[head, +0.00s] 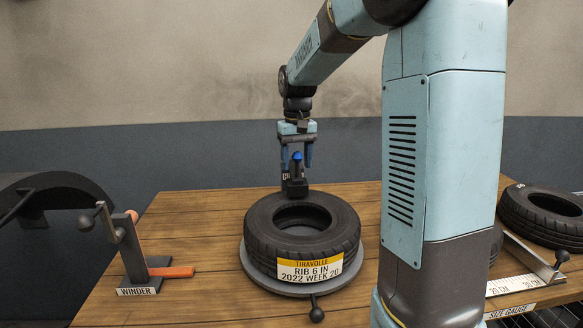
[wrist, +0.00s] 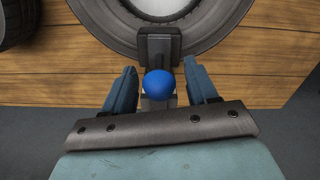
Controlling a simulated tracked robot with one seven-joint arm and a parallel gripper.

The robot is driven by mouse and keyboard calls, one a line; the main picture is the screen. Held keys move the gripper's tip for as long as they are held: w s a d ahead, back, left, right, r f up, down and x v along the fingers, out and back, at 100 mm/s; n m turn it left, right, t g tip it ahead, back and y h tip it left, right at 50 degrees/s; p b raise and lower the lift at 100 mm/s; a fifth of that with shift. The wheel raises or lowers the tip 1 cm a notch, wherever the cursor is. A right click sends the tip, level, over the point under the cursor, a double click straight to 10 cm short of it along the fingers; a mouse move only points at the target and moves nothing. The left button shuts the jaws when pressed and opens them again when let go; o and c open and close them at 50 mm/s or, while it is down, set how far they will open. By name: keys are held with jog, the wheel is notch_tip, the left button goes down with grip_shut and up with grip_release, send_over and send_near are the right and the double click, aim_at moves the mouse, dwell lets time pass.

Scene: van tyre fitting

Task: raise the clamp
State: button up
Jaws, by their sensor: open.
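The clamp (head: 295,187) is a dark block with a blue ball knob (head: 297,156) on top, at the far rim of the tyre. In the wrist view the clamp's dark block (wrist: 160,44) overlaps the tyre's edge, and the blue knob (wrist: 159,84) shows below it. My gripper (head: 296,160) is open, its fingers on either side of the knob. In the wrist view my gripper (wrist: 161,80) has a gap between each finger and the knob. The tyre (head: 262,222) lies flat on a round grey plate (head: 247,266), with a yellow and white label.
A winder (head: 125,246) with a crank and orange handle stands at the left. A size gauge (head: 527,265) and another tyre (head: 545,212) are at the right. The wooden table (head: 190,222) is clear between winder and plate. A small dark knob (head: 316,312) sticks out at the plate's front.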

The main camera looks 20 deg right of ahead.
jog(key=shift+f, duration=1)
jog(key=shift+c, duration=0.4)
grip_shut()
